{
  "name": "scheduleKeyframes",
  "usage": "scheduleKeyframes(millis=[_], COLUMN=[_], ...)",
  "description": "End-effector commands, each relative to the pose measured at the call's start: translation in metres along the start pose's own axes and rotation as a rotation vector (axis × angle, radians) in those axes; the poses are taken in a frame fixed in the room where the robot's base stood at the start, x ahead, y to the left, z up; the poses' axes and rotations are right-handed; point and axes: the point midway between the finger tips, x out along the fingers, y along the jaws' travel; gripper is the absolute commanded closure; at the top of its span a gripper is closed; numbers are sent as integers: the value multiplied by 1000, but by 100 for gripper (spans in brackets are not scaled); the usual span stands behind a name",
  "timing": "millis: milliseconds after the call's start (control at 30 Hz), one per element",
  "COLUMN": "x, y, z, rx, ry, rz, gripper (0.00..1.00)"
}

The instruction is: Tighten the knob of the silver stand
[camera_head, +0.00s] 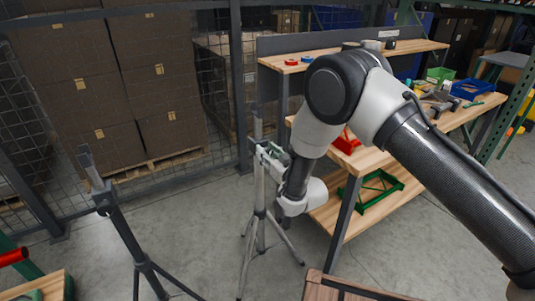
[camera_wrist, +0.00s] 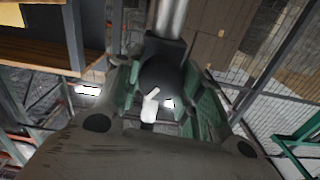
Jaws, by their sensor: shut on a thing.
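The silver stand (camera_head: 260,215) stands upright on the floor in the middle of the head view, its tripod legs spread. Its bright tube (camera_wrist: 172,16) comes in at the top of the wrist view, with a dark collar below it. My gripper (camera_head: 265,152) is at the collar height of the stand. In the wrist view, its greenish fingers are on both sides of the round dark knob (camera_wrist: 158,72) and shut on it. A white lever-like mark (camera_wrist: 150,105) shows at the knob. In the head view my gripper hides the knob.
A dark stand (camera_head: 124,222) stands to the left, apart from the silver one. A wooden workbench (camera_head: 365,160) with trays and tools is close on the right. A mesh fence (camera_head: 215,110) and stacked boxes (camera_head: 80,100) stand behind. Bare floor lies between the stands.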

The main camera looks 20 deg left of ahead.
Motion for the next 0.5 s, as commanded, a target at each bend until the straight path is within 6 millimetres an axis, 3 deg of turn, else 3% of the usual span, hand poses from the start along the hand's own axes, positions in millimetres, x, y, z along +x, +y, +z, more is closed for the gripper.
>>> scheduleKeyframes(millis=[500], x=[0], y=[2], z=[0], rx=[488], ry=[0], rz=[1], gripper=[86])
